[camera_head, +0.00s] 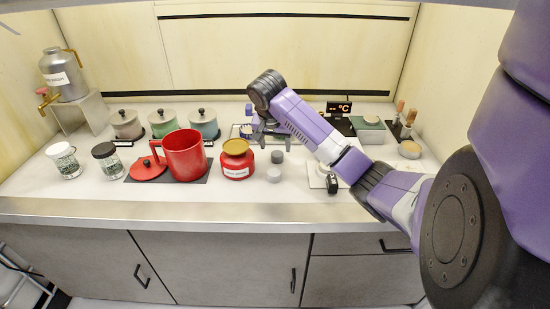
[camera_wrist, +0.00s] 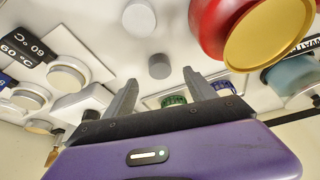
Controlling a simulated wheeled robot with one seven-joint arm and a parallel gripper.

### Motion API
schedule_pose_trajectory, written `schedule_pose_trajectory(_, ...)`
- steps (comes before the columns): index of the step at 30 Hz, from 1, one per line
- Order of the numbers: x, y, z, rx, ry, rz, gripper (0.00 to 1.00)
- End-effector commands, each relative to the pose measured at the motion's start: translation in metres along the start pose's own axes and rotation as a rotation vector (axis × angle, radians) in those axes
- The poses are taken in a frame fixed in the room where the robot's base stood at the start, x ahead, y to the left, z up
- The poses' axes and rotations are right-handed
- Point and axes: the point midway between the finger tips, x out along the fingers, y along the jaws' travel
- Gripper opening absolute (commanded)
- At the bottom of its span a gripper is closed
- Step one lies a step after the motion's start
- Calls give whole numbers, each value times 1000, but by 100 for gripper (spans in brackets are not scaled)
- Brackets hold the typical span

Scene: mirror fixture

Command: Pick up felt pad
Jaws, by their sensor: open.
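No label marks a felt pad, and I cannot tell for sure which thing it is. A small dark grey round piece (camera_head: 277,156) stands on the counter right of the red jar. It also shows in the wrist view (camera_wrist: 160,66), just beyond the gap between my fingertips. A lighter grey round piece (camera_head: 274,175) is nearer the counter's front, and it shows at the top of the wrist view (camera_wrist: 138,18). My gripper (camera_head: 262,136) points down behind these pieces. In the wrist view its fingers (camera_wrist: 160,91) are apart with nothing between them.
A red jar with a gold lid (camera_head: 236,160) stands close left of the grey pieces. A red mug (camera_head: 185,155) and lidded canisters (camera_head: 163,122) are farther left. A temperature display (camera_head: 339,108) and a beige round item (camera_head: 409,149) are at right. Bare counter lies in front.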

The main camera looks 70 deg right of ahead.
Motion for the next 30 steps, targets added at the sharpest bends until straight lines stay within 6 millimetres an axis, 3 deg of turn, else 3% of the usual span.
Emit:
schedule_pose_trajectory(15, 60, 1, 0, -2, 1, -1, 65)
schedule_pose_trajectory(23, 64, 0, 0, -2, 2, -3, 65)
schedule_pose_trajectory(26, 64, 0, 0, -2, 2, -3, 51)
schedule_pose_trajectory(30, 64, 0, 0, -2, 2, -3, 24)
